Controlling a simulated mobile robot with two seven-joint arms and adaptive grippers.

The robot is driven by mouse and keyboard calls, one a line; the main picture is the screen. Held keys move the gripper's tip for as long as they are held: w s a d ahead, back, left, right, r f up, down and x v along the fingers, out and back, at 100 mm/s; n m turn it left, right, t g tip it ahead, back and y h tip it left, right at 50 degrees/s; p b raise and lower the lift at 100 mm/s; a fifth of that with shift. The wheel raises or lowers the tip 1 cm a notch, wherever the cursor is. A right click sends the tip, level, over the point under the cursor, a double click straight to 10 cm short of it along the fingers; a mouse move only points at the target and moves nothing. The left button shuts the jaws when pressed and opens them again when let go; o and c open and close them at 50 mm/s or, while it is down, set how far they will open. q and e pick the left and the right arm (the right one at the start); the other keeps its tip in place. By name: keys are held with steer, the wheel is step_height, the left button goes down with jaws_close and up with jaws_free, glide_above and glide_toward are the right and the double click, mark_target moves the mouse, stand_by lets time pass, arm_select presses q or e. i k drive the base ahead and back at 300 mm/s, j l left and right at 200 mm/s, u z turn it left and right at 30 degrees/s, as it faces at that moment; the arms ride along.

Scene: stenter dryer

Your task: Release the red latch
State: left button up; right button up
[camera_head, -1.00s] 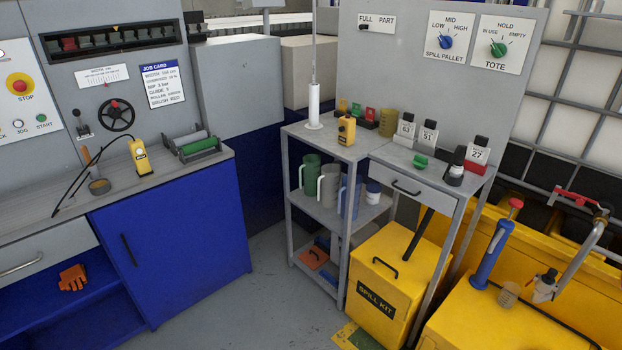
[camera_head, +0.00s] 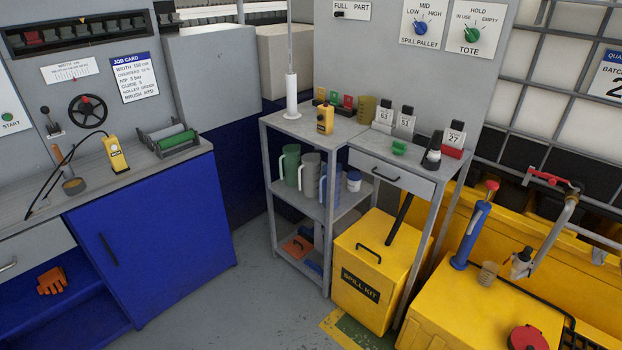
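No part is clearly marked as the red latch, and I cannot tell which red part it is. A red lever handle (camera_head: 549,177) sits on the metal pipe tap at the right. A red top (camera_head: 491,186) caps the blue upright tool (camera_head: 471,236) on the yellow spill pallet (camera_head: 470,310). A round red cap (camera_head: 528,338) lies at the bottom right, partly cut off by the picture edge. A red knob (camera_head: 86,99) is on the black handwheel at the left. Neither of my grippers is in view.
A grey shelf stand (camera_head: 320,215) with jugs and a yellow spill kit box (camera_head: 372,275) stand in the middle. A blue cabinet (camera_head: 150,240) with a worktop is at the left. A caged white tank (camera_head: 560,90) is behind the pallet. Grey floor (camera_head: 240,310) lies clear between.

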mark_target(552, 180)
steer(key=z, duration=1.4)
